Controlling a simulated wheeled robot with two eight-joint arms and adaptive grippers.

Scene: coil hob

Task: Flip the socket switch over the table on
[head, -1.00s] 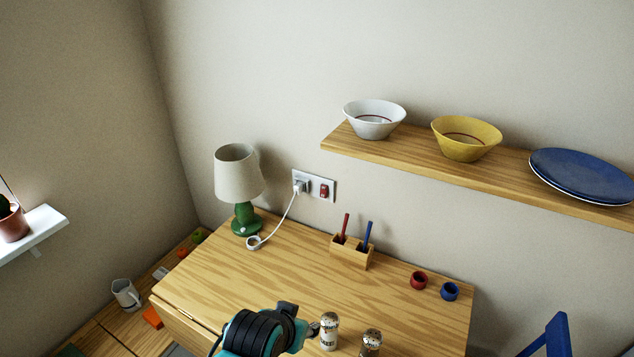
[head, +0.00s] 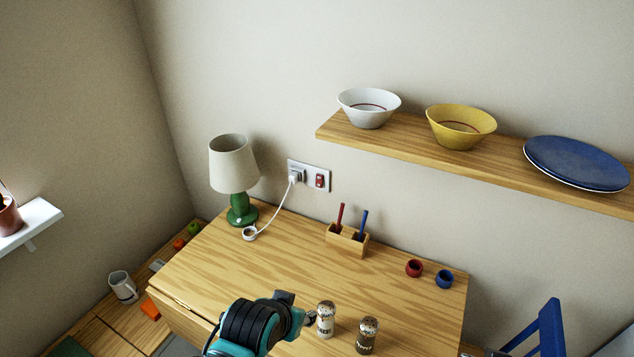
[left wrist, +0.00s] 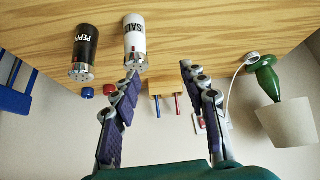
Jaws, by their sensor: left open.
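The socket plate (head: 309,176) is on the wall above the back of the table (head: 230,275). It has a white plug on its left half and a red rocker switch (head: 320,180) on its right half. I cannot tell the rocker's position. In the left wrist view the plate (left wrist: 200,122) is partly hidden behind one finger. My left gripper (left wrist: 158,72) is open and empty, well short of the wall. In the head view its arm comes in at the bottom, near the salt shaker, and its fingers are mostly hidden. My right gripper is not in view.
A lamp (head: 234,165) with a white cord stands left of the socket. A pen holder (head: 347,240) stands below it. Salt (head: 326,319) and pepper (head: 367,335) shakers stand near my arm. Red (head: 414,268) and blue (head: 445,279) cups sit right. A shelf (head: 400,148) overhangs on the right.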

